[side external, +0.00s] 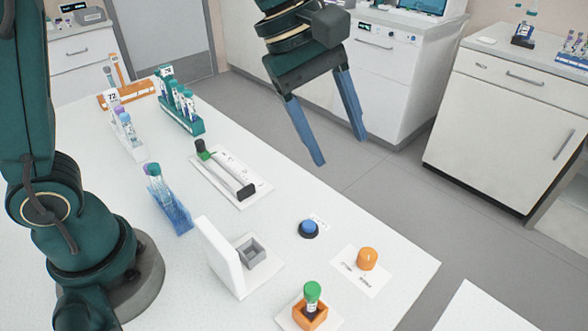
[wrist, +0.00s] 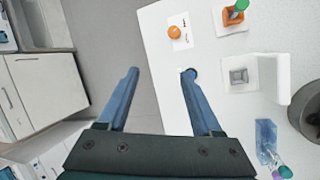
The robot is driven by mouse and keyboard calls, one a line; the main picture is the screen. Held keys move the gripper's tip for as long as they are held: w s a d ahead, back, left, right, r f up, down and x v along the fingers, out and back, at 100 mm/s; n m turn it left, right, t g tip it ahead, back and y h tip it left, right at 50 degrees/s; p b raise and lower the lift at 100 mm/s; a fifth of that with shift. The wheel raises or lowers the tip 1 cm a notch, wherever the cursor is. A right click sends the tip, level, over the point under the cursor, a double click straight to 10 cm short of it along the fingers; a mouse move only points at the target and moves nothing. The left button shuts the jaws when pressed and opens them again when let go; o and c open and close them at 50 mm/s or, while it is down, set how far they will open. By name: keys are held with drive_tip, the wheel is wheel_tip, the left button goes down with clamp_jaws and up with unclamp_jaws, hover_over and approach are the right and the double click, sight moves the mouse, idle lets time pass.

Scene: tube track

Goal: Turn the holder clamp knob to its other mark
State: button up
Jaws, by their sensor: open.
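The orange knob (side external: 367,258) stands on a white card (side external: 372,284) with small dark marks near the table's right edge. It also shows in the wrist view (wrist: 174,31) at the top; its pointing direction is too small to read. An orange holder (side external: 302,314) with a green-capped tube (side external: 312,293) upright in it stands in front of the knob. My gripper (side external: 340,150) is open and empty, high up and apart from the knob. In the wrist view its open fingers (wrist: 160,72) point toward the table edge, with the knob beyond them.
A blue button (side external: 308,228) sits near the knob, partly behind a finger in the wrist view. A white stand with a grey socket (side external: 250,252), a white plate with a dark handle (side external: 232,178), a blue tube rack (side external: 170,205) and a teal rack (side external: 182,108) stand farther left.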

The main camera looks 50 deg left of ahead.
drive_tip(key=n+g, duration=0.1)
drive_tip(key=g, duration=0.1)
approach(368, 252)
drive_tip(key=shift+g, duration=0.9)
drive_tip(key=x, duration=0.3)
drive_tip(key=w+x, duration=0.1)
drive_tip(key=x, duration=0.4)
drive_tip(key=shift+w+d+f, duration=0.1)
drive_tip(key=shift+w+f, duration=0.05)
drive_tip(key=shift+f, duration=0.25)
clamp_jaws()
